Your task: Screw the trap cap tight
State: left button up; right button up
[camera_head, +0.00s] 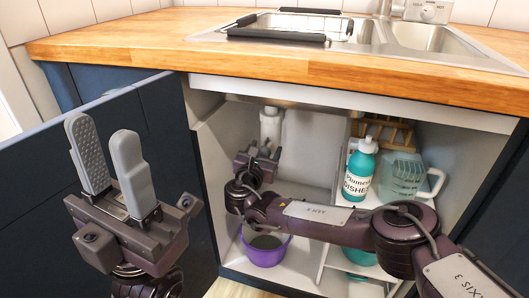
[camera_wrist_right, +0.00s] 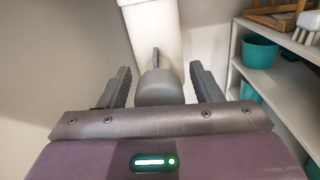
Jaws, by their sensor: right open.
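The white trap (camera_head: 271,122) hangs under the sink in the open cabinet and shows large in the right wrist view (camera_wrist_right: 151,32). A grey rounded piece, seemingly the trap cap (camera_wrist_right: 160,88), is at its lower end, with a narrow dark grey tab above it. My right gripper (camera_wrist_right: 162,86) is open, one finger on each side of the cap, with visible gaps. In the head view, my right gripper (camera_head: 261,153) is just below the trap and hides the cap. My left gripper (camera_head: 104,140) is open and empty, raised before the cabinet door.
A purple bucket (camera_head: 264,251) stands on the cabinet floor below my right arm. Right of it, a shelf (camera_head: 334,224) holds a teal dish-soap bottle (camera_head: 358,172) and a clear jug (camera_head: 401,176). The dark open door (camera_head: 45,190) is at left; the wooden worktop (camera_head: 130,43) is above.

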jog(key=shift+c, duration=0.2)
jog(key=c, duration=1)
jog(key=shift+o, duration=0.2)
jog(key=shift+m, duration=0.3)
jog(key=shift+s+f+m, duration=0.1)
jog(key=shift+f+m, duration=0.05)
jog(key=shift+m, duration=4.7)
jog(key=shift+f+m, duration=0.15)
jog(key=shift+m, duration=4.7)
